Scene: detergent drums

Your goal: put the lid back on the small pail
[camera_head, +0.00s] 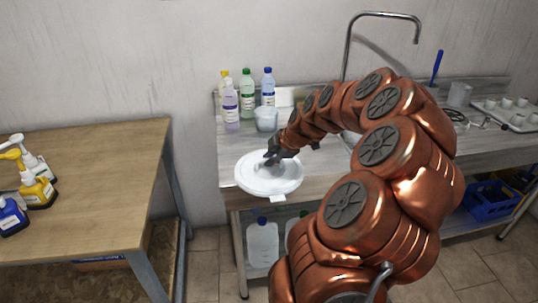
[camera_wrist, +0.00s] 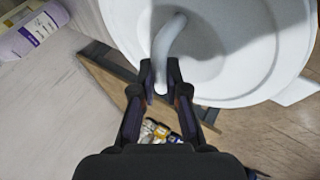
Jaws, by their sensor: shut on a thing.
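The lid (camera_head: 250,186) is a wide white round disc with a small tab at its front. It shows over the front left corner of the steel counter. In the wrist view the lid (camera_wrist: 235,45) fills the upper right, with a curved white handle standing from it. My gripper (camera_head: 271,160) is shut on this handle, its fingertips (camera_wrist: 160,90) on either side of the handle's end. No pail body can be made out under the lid. A small whitish tub (camera_head: 265,120) stands behind it on the counter; I cannot tell whether it is the small pail.
A tray of cups (camera_head: 510,117) is at the right. A blue crate (camera_head: 488,205) and clear jugs (camera_head: 262,245) are below. A wooden table (camera_head: 95,185) with pump bottles stands left, across a gap.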

